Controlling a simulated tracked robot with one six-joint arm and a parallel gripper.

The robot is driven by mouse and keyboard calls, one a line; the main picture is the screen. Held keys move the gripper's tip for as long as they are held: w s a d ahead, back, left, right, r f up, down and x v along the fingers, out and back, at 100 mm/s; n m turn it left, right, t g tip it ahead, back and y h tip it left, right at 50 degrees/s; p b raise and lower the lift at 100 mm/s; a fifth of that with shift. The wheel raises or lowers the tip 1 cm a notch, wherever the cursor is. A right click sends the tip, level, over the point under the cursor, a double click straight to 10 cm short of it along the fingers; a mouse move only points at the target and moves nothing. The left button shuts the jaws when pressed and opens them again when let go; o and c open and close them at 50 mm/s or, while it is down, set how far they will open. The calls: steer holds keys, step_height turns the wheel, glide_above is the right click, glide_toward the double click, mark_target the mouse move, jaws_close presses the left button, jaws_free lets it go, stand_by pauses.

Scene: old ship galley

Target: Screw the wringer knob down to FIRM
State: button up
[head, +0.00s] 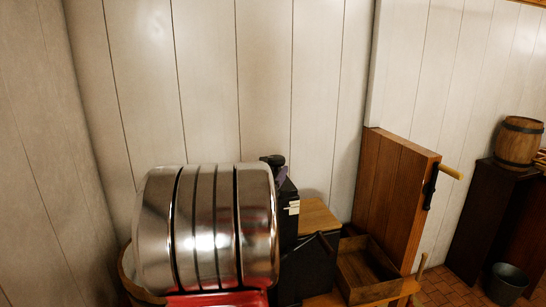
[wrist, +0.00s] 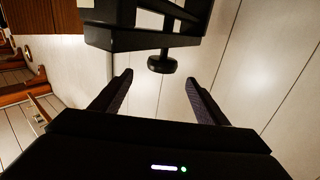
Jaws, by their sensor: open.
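The wringer knob (wrist: 162,63) is a small black disc on a short stem, joined to the dark wringer frame (wrist: 120,35) in the wrist view. My gripper (wrist: 158,82) is open, with its two dark fingers spread apart. The knob shows between and just beyond the fingertips, with a visible gap on each side. The fingers do not appear to touch it. In the head view, dark upright shapes (head: 287,212) stand beside my shiny arm, which covers much of that area. I cannot clearly separate gripper from wringer there. No FIRM mark is readable.
A wooden panel (head: 390,190) with a black fitting and pale handle stands to the right. An open wooden box (head: 368,267) lies before it. A barrel (head: 518,142) sits on a dark cabinet, with a bucket (head: 506,283) on the floor. A plank wall (head: 315,90) is behind.

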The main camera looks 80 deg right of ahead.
mark_target(280, 155)
stand_by(0.3)
steer(key=d, duration=1.3)
steer(key=shift+s+d, duration=0.25)
steer(key=shift+d, duration=0.15)
